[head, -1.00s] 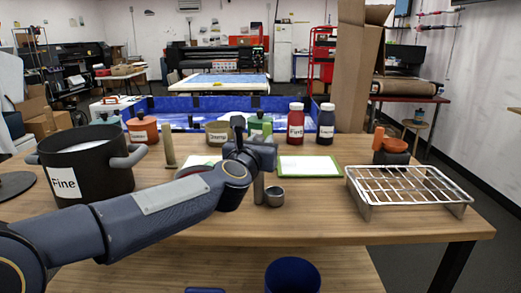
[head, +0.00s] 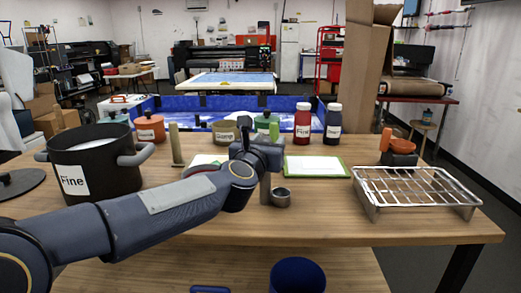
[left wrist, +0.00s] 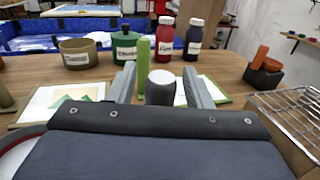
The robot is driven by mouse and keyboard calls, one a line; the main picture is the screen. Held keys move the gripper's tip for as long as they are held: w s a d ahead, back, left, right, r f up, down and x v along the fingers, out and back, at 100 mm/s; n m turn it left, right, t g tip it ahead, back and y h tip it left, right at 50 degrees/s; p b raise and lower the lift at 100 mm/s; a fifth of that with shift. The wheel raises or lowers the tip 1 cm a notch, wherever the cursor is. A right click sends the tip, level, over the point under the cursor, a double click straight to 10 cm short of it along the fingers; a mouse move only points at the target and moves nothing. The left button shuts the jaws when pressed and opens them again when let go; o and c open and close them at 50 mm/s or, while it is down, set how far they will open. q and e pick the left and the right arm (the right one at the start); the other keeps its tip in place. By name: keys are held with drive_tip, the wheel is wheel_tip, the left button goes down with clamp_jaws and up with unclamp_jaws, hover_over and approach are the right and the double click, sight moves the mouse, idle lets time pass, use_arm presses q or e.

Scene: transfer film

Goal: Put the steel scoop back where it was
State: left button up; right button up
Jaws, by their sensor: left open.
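The steel scoop (head: 282,198) shows in the head view as a small round grey cup on the wooden table, just right of my left gripper's fingers. Any handle is hidden behind the gripper. My left gripper (head: 265,190) points down over the table, open, close beside the cup. In the left wrist view, a grey cylinder with a pale round top (left wrist: 161,90) stands between the spread fingers of my left gripper (left wrist: 162,88). I cannot tell which part of the scoop this is, or whether a finger touches it. My right gripper is out of view.
A black pot labelled Fine (head: 98,170) stands left, beyond my left arm. A green-framed card (head: 318,167), red bottle (head: 302,124) and dark bottle (head: 333,122) are behind the scoop. A wire rack (head: 415,187) stands right. A green post (left wrist: 143,70) rises beyond the fingers.

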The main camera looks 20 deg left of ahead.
use_arm(q)
drive_tip(key=s, duration=1.1)
drive_tip(key=shift+s+p, duration=0.35)
drive_tip(key=shift+s, duration=0.05)
drive_tip(key=s+f+m+g+h, duration=0.2)
drive_tip(key=s+f+m+g, duration=0.4)
drive_tip(key=s+f+m, duration=0.6)
drive_tip(key=s+a+f+m+g+h, duration=0.1)
drive_tip(key=s+f+m+g, duration=0.5)
drive_tip(key=s+f+m, duration=0.6)
drive_tip(key=f+m+h, duration=0.1)
drive_tip(key=m, duration=0.9)
drive_tip(key=shift+s+a+f+m, duration=0.2)
drive_tip(key=shift+s+a+m, duration=0.05)
drive_tip(key=shift+s+m, duration=0.1)
